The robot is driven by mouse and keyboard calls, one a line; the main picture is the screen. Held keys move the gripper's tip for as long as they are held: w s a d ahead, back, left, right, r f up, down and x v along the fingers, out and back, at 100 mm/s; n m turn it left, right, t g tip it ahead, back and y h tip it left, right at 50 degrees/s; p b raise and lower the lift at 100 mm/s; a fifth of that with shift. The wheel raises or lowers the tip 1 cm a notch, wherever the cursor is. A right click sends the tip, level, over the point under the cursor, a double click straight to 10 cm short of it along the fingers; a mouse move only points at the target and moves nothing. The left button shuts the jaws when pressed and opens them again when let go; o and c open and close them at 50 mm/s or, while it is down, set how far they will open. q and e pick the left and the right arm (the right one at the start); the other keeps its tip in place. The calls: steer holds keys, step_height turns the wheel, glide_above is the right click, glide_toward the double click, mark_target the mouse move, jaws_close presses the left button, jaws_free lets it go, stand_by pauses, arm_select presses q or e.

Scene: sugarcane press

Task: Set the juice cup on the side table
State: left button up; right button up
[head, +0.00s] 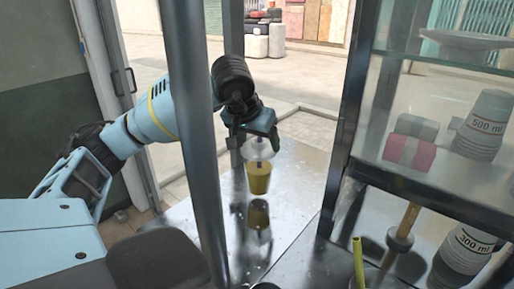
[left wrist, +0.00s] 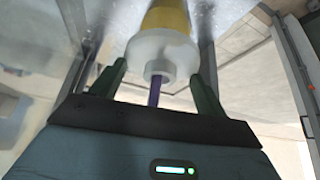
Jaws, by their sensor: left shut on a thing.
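The juice cup (head: 259,176) is a clear cup with yellow-green juice in its lower part. It hangs upright from my left gripper (head: 260,137), above a shiny metal table top (head: 182,222) that mirrors it. A gap shows between the cup and its reflection. In the left wrist view, the green fingers of my left gripper (left wrist: 158,85) are closed on both sides of the cup's pale lid end (left wrist: 160,50). A purple straw (left wrist: 154,92) sticks out of it toward the camera. My right gripper is not in view.
A grey post (head: 196,130) stands in front of my left arm. A green cane piece (head: 358,262) stands at the bottom. The metal surface around the cup is clear.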

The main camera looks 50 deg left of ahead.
arm_select(q)
steer(key=shift+f, duration=1.35)
steer(key=o, duration=1.5)
steer(key=shift+s+d+r, duration=0.1)
steer(key=shift+s+r, duration=0.1)
steer(key=shift+r, duration=0.25)
steer(key=p+v, duration=0.1)
steer(key=v, duration=1)
steer(key=shift+d+r, duration=0.1)
